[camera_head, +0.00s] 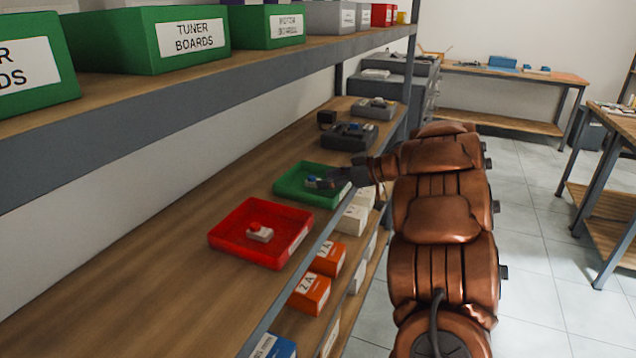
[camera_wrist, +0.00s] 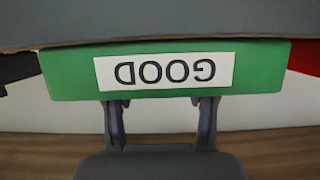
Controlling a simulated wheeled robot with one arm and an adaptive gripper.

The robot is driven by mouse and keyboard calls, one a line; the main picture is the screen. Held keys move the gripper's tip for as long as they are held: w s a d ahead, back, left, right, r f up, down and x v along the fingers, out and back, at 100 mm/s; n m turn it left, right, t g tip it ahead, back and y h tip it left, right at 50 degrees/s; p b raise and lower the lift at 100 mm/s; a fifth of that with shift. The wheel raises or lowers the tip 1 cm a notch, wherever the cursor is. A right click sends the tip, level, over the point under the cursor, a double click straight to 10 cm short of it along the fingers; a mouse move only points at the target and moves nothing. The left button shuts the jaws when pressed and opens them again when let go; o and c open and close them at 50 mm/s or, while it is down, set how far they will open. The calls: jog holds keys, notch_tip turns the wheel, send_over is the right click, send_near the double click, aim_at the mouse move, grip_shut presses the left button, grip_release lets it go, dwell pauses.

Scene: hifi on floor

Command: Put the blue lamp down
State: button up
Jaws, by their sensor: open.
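The blue lamp (camera_head: 311,180) is a small piece with a blue top, low inside the green tray (camera_head: 290,193) on the shelf, partly hidden by my gripper. My gripper (camera_head: 321,183) reaches in over the tray's shelf-edge side, its fingertips at the lamp. In the wrist view, which is upside down, my gripper's fingers (camera_wrist: 161,108) stand apart. Their tips are hidden behind the green tray's wall (camera_wrist: 68,72), labelled GOOD, and the lamp is not visible there. I cannot tell whether the fingers touch the lamp.
A red tray (camera_head: 228,240) with a red-topped lamp (camera_head: 258,232) stands nearer on the shelf. Dark grey holders (camera_head: 349,137) with small parts stand farther back. An upper shelf (camera_head: 215,75) with green bins hangs above. Wood between the trays and wall is clear.

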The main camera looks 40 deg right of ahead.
jog(key=v, duration=0.8)
jog(key=shift+r, duration=0.2)
